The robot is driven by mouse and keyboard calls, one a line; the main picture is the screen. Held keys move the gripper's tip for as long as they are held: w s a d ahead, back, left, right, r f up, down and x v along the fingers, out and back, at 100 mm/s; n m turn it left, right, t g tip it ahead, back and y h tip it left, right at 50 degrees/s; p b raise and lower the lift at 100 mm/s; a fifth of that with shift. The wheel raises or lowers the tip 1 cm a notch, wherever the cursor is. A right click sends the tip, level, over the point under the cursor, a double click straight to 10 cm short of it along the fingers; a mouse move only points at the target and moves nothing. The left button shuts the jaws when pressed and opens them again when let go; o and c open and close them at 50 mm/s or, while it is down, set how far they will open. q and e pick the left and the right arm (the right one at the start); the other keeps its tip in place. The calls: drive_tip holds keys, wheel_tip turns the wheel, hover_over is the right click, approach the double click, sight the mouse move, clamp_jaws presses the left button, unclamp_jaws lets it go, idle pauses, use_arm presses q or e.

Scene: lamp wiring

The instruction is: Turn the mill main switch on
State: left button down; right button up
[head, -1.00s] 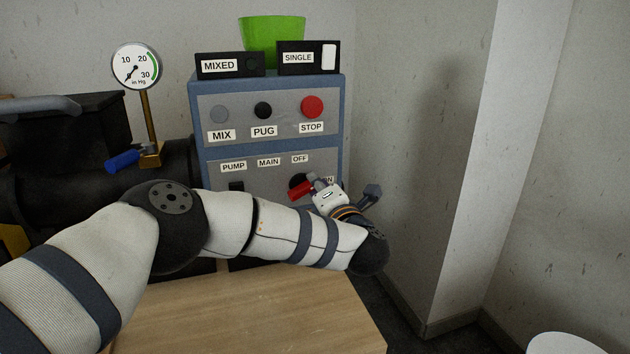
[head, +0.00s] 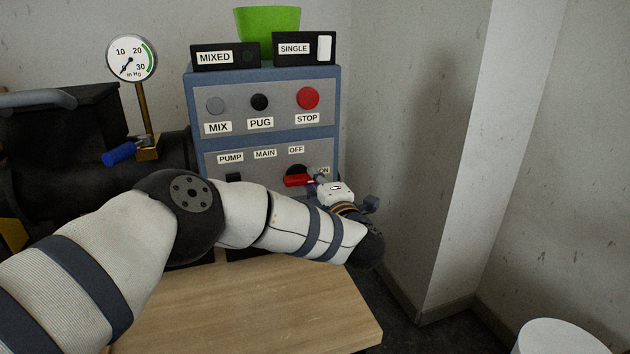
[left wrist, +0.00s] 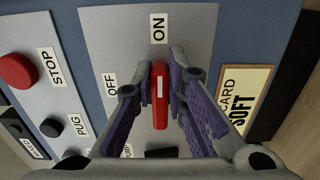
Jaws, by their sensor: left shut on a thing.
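The main switch is a red handle (head: 297,180) on a black round base, low on the blue control box (head: 262,76). OFF is printed above it and ON to its right. In the left wrist view the red handle (left wrist: 160,110) lies in line with the ON label (left wrist: 158,28), its white mark towards ON. My left gripper (head: 316,182) reaches the switch from the right and is shut on the handle. Its two purple-padded fingers (left wrist: 160,82) stand on either side of the handle. My right gripper is out of view.
MIX, PUG and red STOP (head: 307,98) buttons sit above the switch. A gauge (head: 132,58) and blue-handled valve (head: 122,153) stand left. The wooden table (head: 250,300) is bare in front.

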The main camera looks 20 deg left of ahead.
use_arm(q)
drive_tip(key=shift+f, duration=0.1)
drive_tip(key=c, duration=1.6)
unclamp_jaws()
drive_tip(key=shift+a, duration=0.1)
drive_tip(key=v, duration=1.2)
